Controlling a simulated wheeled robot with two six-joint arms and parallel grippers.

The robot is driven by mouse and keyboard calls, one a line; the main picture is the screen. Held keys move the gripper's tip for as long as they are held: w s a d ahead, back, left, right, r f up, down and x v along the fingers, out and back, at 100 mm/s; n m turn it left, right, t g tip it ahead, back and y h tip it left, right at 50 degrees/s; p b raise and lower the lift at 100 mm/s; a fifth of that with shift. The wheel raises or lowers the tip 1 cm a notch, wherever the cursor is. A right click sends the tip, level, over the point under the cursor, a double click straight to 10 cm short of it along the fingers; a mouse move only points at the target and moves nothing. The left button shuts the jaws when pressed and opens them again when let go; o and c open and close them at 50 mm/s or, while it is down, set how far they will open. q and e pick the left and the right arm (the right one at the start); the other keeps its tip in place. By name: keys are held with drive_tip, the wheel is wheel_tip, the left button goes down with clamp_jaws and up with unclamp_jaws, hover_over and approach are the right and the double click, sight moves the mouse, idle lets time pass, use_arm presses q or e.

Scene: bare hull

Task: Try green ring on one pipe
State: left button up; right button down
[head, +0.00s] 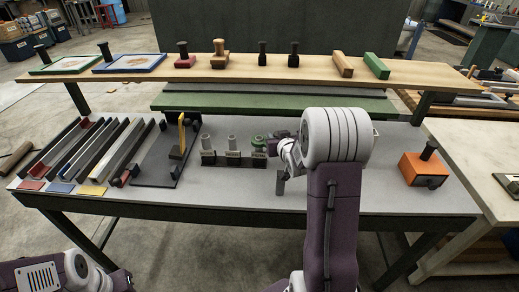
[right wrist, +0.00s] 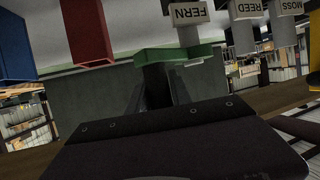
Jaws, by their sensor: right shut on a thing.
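Three upright grey pipes stand in a row on dark labelled blocks on the workbench: the left pipe (head: 206,142), the middle pipe (head: 232,142) and the right pipe, whose block (head: 258,156) shows. The green ring (head: 258,140) is at the top of the right pipe. I cannot tell whether it is around the pipe or just over it. My right gripper (head: 268,141) is shut on the ring from the right. My left gripper is out of view.
A dark stand with a yellow upright (head: 182,135) is left of the pipes. Long trays (head: 85,150) fill the bench's left end. An orange box (head: 424,167) stands at the right end. A wooden shelf (head: 330,75) runs behind. The bench front is mostly clear.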

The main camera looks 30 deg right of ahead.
wheel_tip(320, 180, up, 10)
drive_tip(key=p, duration=0.7)
drive_tip(key=shift+p, duration=0.35)
idle(1.2)
